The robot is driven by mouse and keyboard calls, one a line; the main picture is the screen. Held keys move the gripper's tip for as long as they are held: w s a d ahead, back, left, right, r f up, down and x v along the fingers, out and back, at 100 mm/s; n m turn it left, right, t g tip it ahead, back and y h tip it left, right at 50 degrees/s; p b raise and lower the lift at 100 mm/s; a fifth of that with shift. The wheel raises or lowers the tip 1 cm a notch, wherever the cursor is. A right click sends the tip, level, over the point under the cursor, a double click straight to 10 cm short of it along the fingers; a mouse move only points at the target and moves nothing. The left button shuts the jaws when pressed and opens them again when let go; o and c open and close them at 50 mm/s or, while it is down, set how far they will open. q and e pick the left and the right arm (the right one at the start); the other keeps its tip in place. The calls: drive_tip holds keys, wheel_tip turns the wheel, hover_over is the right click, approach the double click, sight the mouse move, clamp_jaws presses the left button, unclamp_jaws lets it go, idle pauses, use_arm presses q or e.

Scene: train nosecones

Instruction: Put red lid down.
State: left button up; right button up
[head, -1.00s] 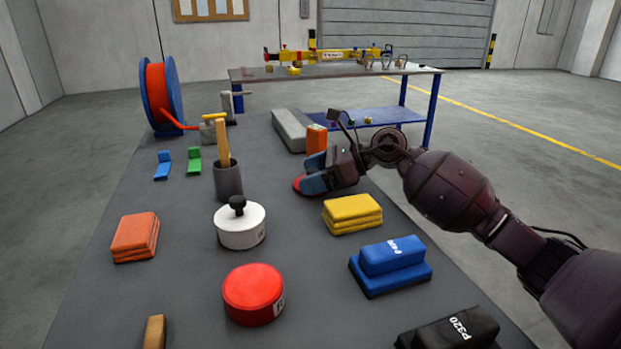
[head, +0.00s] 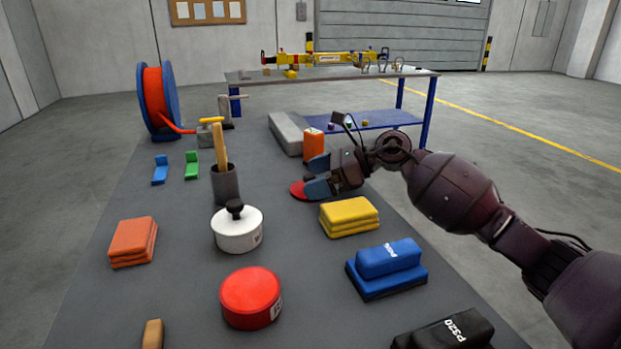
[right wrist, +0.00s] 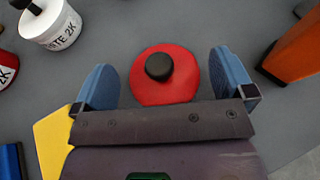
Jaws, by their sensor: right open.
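The red lid (head: 298,191) is a flat disc on the grey table, left of my right gripper (head: 313,180). In the right wrist view the red lid (right wrist: 165,88) shows its black knob and lies between the two blue fingers of the right gripper (right wrist: 162,85). The fingers stand wide apart, with a gap to the knob on both sides. In the head view the near finger hides part of the lid and its knob. My left gripper is not in view.
A white tin (head: 237,230) with its black-knobbed lid stands behind the red tin. Yellow pads (head: 349,217) lie just in front of my right gripper, and an orange block (head: 313,146) stands close behind it. A grey cup (head: 225,186) with a wooden handle is to the left.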

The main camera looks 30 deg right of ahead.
drive_tip(key=v, duration=0.4)
drive_tip(key=shift+s+r+p, duration=0.1)
drive_tip(key=shift+r+p, duration=0.2)
drive_tip(key=shift+p, duration=0.1)
drive_tip(key=shift+s+d+r, duration=0.15)
drive_tip(key=shift+s+d, duration=0.3)
drive_tip(key=shift+d, duration=0.2)
drive_tip(key=shift+r, duration=0.1)
